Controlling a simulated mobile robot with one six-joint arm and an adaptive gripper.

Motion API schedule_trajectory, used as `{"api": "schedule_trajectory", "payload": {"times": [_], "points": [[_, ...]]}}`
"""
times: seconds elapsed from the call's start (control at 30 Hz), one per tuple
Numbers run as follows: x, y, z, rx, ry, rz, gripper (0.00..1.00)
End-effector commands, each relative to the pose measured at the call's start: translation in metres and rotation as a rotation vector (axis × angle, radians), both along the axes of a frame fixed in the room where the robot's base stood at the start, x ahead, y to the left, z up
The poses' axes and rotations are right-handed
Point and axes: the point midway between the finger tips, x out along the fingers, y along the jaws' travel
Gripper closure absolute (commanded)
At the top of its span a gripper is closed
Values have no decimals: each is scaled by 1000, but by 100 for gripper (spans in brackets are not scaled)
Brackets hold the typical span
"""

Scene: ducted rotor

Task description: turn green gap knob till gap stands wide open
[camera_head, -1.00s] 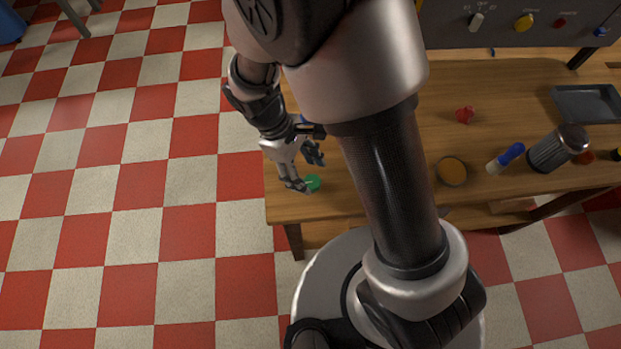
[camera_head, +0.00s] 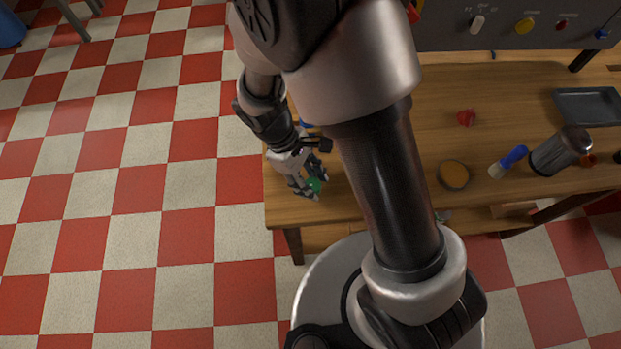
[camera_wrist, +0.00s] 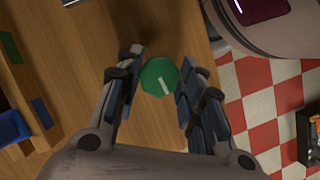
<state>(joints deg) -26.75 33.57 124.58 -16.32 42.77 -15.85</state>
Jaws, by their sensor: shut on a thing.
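The green knob (camera_head: 314,185) is at the left front corner of the wooden table. In the wrist view the green knob (camera_wrist: 158,77) shows a round face with a white mark slanting down to the right. My gripper (camera_head: 315,183) is at the knob, with one finger on each side of it. In the wrist view my gripper (camera_wrist: 158,80) has its two dark-padded fingers flanking the knob and shut on it. The gap itself cannot be made out in either view.
The wooden table (camera_head: 520,100) carries an orange-topped round dish (camera_head: 453,174), a blue-handled brush (camera_head: 508,161), a dark canister (camera_head: 561,151), a small red object (camera_head: 466,118) and a dark tray (camera_head: 588,105). A control panel (camera_head: 500,40) stands behind.

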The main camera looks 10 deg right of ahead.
Motion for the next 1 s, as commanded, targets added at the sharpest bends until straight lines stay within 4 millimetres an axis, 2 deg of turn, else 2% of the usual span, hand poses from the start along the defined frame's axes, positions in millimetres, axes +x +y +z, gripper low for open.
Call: {"api": "schedule_trajectory", "payload": {"times": [0.27,0.67,1.0], "points": [[0,0,0,0,0,0,88],[0,-1,1,-1,1,-90,88],[1,-2,2,0,2,-369,88]]}}
